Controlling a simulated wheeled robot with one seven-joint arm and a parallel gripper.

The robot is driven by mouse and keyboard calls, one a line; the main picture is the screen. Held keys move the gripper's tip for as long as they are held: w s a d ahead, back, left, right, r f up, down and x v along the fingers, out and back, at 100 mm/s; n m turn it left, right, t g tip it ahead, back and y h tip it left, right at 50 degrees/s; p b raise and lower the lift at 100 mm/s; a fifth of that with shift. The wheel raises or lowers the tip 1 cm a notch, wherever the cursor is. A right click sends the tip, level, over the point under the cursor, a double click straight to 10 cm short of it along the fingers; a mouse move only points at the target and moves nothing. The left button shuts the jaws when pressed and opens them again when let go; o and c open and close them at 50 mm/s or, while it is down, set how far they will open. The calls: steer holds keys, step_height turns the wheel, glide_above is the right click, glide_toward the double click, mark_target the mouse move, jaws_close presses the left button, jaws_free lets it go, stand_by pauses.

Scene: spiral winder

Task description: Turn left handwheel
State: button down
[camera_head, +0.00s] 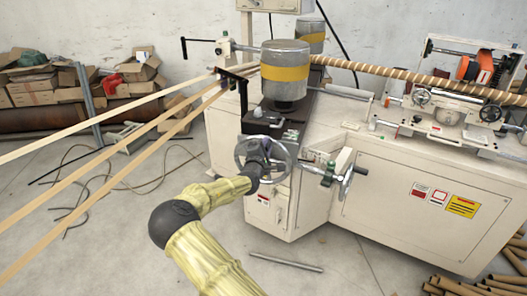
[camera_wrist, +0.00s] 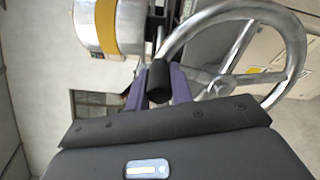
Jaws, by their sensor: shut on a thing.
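The left handwheel (camera_head: 290,158) is a shiny metal wheel on the front of the machine's left unit. My gripper (camera_head: 262,168) is in front of it and covers part of its lower half and hub. In the wrist view the handwheel (camera_wrist: 296,45) fills the upper right, with its spokes and hub partly showing. My gripper (camera_wrist: 159,88) has its two purple fingers on either side of the wheel's black handle knob (camera_wrist: 158,76), at the rim's left side. The fingers are shut on this knob.
A grey drum with a yellow band (camera_head: 284,75) stands above the wheel. Tan paper strips (camera_head: 130,140) run in from the left. A metal bar (camera_head: 286,262) lies on the floor by the machine.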

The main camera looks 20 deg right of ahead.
steer(key=shift+w+a+n, duration=0.2)
steer(key=shift+a+n, duration=0.2)
steer(key=c, duration=1.2)
jaws_free()
steer(key=shift+c, duration=0.2)
steer(key=shift+s, duration=0.1)
steer(key=b+v, duration=0.1)
steer(key=v, duration=1.6)
steer(key=shift+s, duration=0.1)
